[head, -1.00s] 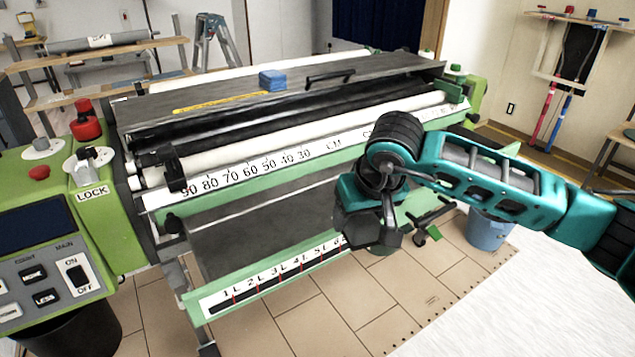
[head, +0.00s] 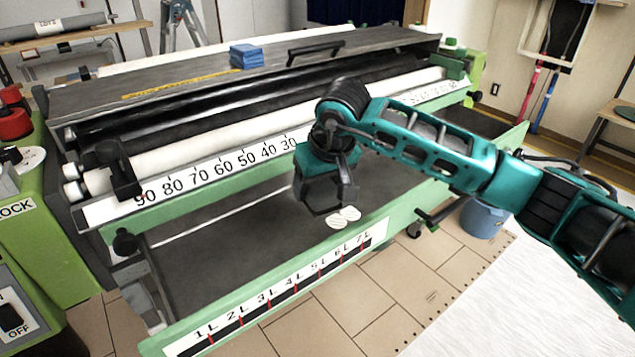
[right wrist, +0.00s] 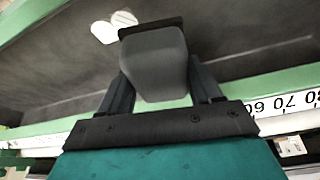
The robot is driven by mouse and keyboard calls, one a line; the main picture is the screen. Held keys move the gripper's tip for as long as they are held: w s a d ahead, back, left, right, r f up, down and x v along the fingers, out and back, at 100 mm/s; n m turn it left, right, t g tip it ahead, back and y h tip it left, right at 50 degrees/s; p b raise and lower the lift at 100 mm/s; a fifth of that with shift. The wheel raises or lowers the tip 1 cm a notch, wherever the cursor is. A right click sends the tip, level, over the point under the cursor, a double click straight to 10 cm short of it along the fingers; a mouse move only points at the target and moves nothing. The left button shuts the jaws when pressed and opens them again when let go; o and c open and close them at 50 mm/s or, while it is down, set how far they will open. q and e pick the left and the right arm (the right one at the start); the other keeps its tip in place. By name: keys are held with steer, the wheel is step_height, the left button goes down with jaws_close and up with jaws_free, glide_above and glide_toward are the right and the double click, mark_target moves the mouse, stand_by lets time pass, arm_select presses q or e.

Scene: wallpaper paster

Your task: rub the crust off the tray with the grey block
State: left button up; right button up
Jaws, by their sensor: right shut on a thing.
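The tray (head: 225,255) is the long dark grey trough with a green rim at the front of the machine. Two pale round crust patches (head: 345,217) lie on its floor near the front rim; they also show at the top left of the right wrist view (right wrist: 104,32). My right gripper (head: 326,200) is over the tray, just left of the crust in the head view. It is shut on the grey block (right wrist: 158,62), which sits between its fingers in the right wrist view. Whether the block touches the tray floor I cannot tell. My left gripper is not in view.
White and black rollers and a number scale (head: 215,168) run behind and above the tray. A blue block (head: 246,56) lies on the machine's top cover. A blue bucket (head: 484,218) stands on the floor at the right. The tray's left part is clear.

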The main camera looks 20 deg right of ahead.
step_height(320, 180, down, 5)
steer(key=b, duration=0.3)
steer(key=shift+r+b, duration=0.1)
steer(key=shift+b, duration=0.3)
steer(key=shift+f+b, duration=0.3)
steer(key=shift+f, duration=0.1)
steer(key=shift+f+b, duration=0.3)
steer(key=shift+f, duration=0.05)
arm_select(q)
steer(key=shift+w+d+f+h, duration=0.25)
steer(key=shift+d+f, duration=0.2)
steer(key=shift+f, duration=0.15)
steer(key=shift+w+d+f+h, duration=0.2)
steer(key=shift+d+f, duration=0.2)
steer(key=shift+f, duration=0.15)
arm_select(e)
steer(key=shift+f, duration=0.1)
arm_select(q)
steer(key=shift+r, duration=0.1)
